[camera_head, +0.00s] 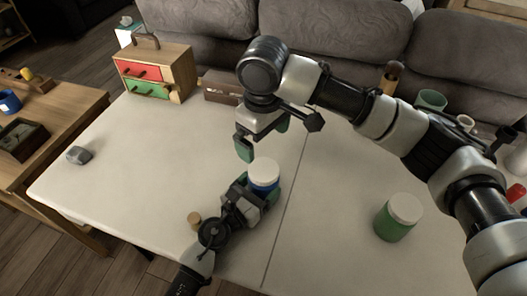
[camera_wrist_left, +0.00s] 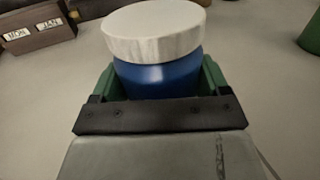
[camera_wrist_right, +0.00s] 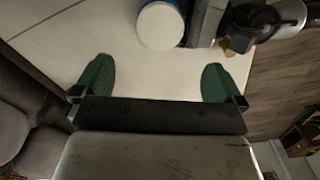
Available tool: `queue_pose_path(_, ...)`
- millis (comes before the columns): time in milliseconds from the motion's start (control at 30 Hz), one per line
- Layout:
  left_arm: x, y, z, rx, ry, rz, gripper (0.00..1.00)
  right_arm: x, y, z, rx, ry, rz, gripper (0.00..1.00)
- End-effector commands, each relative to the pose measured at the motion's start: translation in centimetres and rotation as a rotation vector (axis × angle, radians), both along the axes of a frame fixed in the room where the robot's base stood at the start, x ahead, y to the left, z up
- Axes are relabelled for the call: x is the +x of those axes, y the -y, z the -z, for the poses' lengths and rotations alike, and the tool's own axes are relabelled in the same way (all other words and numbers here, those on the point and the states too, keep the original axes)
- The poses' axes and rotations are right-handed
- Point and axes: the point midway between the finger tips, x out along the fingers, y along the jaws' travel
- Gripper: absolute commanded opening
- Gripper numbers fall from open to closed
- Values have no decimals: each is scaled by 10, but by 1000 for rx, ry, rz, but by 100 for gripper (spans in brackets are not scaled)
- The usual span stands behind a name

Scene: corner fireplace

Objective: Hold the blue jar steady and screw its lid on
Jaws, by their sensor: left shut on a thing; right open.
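The blue jar (camera_head: 264,187) stands on the pale table with a white lid (camera_head: 263,171) resting on its top. I cannot tell how tightly the lid sits. My left gripper (camera_head: 257,192) is shut on the jar; in the left wrist view its green fingers flank the blue body (camera_wrist_left: 158,80), below the lid (camera_wrist_left: 155,32). My right gripper (camera_head: 264,136) is open and empty, above the table and behind the jar in the head view. In the right wrist view the lid (camera_wrist_right: 160,27) shows beyond its spread fingers (camera_wrist_right: 158,82), not between them.
A green jar (camera_head: 395,222) with a white lid stands at the right. A small drawer cabinet (camera_head: 155,72), a brown box (camera_head: 221,88) and a grey lump (camera_head: 79,155) are on the left part of the table. A small wooden piece (camera_head: 194,218) lies beside my left gripper.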

Motion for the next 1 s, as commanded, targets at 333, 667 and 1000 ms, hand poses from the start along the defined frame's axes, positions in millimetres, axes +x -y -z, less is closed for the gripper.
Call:
queue_pose_path(333,0,0,0,0,0,0,10,0,0,-19,-1,-1,0,100)
queue_pose_path(667,0,0,0,0,0,0,100,0,0,-19,-1,-1,-1,100)
queue_pose_path(1000,-10,-8,2,3,-1,0,100,0,0,-17,-1,-1,-1,100)
